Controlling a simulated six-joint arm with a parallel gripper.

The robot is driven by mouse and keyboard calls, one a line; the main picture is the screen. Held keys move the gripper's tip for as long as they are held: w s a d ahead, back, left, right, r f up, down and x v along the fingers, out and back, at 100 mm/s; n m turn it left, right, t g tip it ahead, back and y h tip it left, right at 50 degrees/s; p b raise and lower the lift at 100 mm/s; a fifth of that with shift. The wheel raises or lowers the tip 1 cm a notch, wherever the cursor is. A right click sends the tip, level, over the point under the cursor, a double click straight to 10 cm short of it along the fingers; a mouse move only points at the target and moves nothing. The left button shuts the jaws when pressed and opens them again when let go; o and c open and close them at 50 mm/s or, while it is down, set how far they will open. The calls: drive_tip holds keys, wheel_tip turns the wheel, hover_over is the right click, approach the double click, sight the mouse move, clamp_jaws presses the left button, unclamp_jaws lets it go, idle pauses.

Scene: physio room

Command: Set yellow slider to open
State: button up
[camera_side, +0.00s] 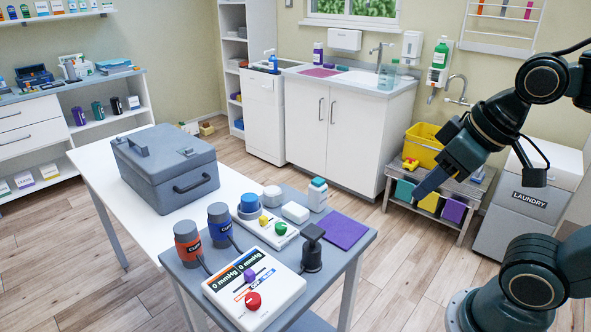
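A small yellow knob (263,220), which looks like the yellow slider, sits on a white panel (285,240) on the grey side table. A green knob (281,228) is to its right and a large blue button (249,203) is behind it. The knob's setting and any labels are too small to read. My gripper (424,189) hangs in the air to the right of the table, well apart from the panel, pointing down and left. Its fingers overlap from this side, so their gap does not show.
A white pressure unit (280,296) with a purple slider (249,275) and red knob (253,301) stands in front. Orange and blue canisters, a black upright handle (312,247), a white bottle (318,194) and a purple mat (343,228) are nearby. A grey case (165,168) stands behind left.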

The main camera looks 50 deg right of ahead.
drive_tip(key=w+r+g, duration=0.1)
drive_tip(key=w+r, duration=0.2)
drive_tip(key=w, duration=0.6)
drive_tip(key=g, duration=0.5)
hover_over(264, 217)
wheel_tip(264, 217, down, 14)
drive_tip(key=shift+a+r, duration=0.1)
drive_tip(key=shift+r, duration=0.1)
drive_tip(key=shift+f, duration=0.15)
wheel_tip(264, 217, down, 14)
drive_tip(key=shift+r, duration=0.25)
clamp_jaws()
